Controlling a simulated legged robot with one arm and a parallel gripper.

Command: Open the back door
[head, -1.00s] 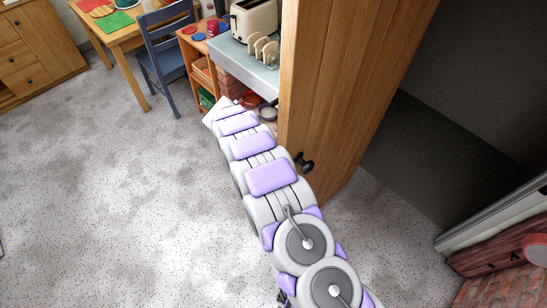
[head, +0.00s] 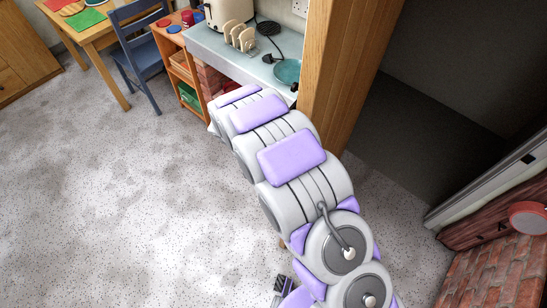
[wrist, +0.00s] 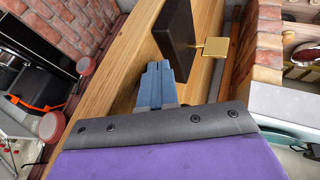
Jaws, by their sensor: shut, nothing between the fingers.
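The wooden door (head: 352,65) stands at the upper middle of the head view, with a dark opening to its right. In the wrist view its wood-grained surface (wrist: 122,62) runs diagonally. A dark block-like piece (wrist: 176,38) stands out from the wood there, and a square brass-coloured fitting (wrist: 212,47) is beside it; I cannot tell if the dark piece is the handle. My gripper (wrist: 158,68) is shut and empty, its blue-grey fingers close together just below the dark piece. I cannot tell whether they touch it. In the head view my arm hides the lower door and the gripper.
A counter (head: 215,48) with a toaster rack (head: 240,36) and a teal plate (head: 287,72) lies left of the door. A blue chair (head: 140,50) and table are at upper left. Brickwork (head: 500,275) with a red round piece (head: 528,218) is at lower right. Speckled floor at left is clear.

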